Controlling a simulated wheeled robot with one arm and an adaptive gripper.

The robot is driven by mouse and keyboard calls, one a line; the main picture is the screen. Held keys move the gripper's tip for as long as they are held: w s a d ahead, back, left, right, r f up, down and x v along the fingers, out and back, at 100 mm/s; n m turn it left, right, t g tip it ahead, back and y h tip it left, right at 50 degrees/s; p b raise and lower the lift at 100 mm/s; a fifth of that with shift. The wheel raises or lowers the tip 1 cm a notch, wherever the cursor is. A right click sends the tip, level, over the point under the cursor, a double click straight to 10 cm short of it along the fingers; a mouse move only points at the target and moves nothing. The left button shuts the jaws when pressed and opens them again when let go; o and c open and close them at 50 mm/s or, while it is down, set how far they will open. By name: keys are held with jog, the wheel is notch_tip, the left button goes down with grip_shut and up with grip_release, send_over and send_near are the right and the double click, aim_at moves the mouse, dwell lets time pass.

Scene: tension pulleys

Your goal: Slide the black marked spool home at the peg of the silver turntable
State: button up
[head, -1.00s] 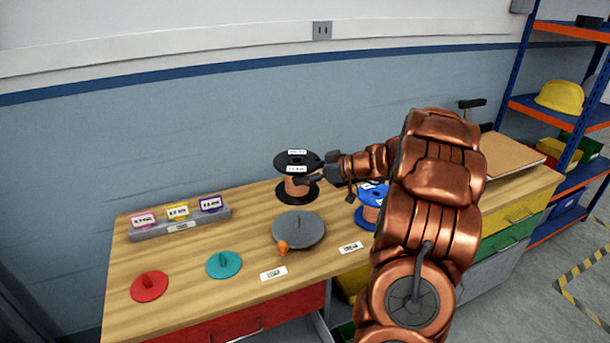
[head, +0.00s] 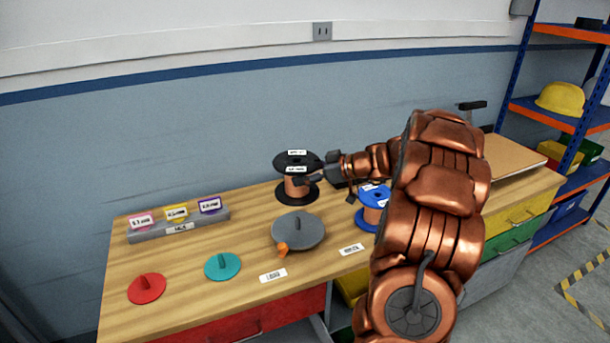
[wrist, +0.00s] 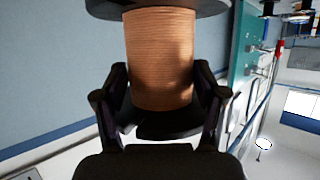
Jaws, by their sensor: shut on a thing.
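The black spool (head: 297,187), wound with copper wire and bearing white labels on its black top flange, is upright behind the silver turntable (head: 284,232). My gripper (head: 309,174) is shut on it from the right in the head view. In the wrist view my gripper (wrist: 160,100) has a finger on either side of the copper winding (wrist: 160,55), between the flanges. The turntable is a grey disc with a short upright peg (head: 298,224) and an orange piece (head: 282,248) at its front edge. I cannot tell whether the spool touches the bench.
A blue spool (head: 373,205) stands right of the turntable, partly behind my arm. Red (head: 147,289) and teal (head: 222,267) discs lie at the front left. A grey rack (head: 180,229) with small tags stands at the back left. The wooden bench (head: 190,262) is clear between them.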

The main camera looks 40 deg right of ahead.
aim_at(308, 192)
jog(key=shift+f+b, duration=1.45)
jog(key=shift+b, duration=1.45)
jog(key=shift+b, duration=0.9)
jog(key=shift+f+b, duration=1.5)
jog(key=shift+b, duration=1.15)
jog(key=shift+b, duration=0.75)
dwell(0.6)
jog(key=shift+f, duration=0.15)
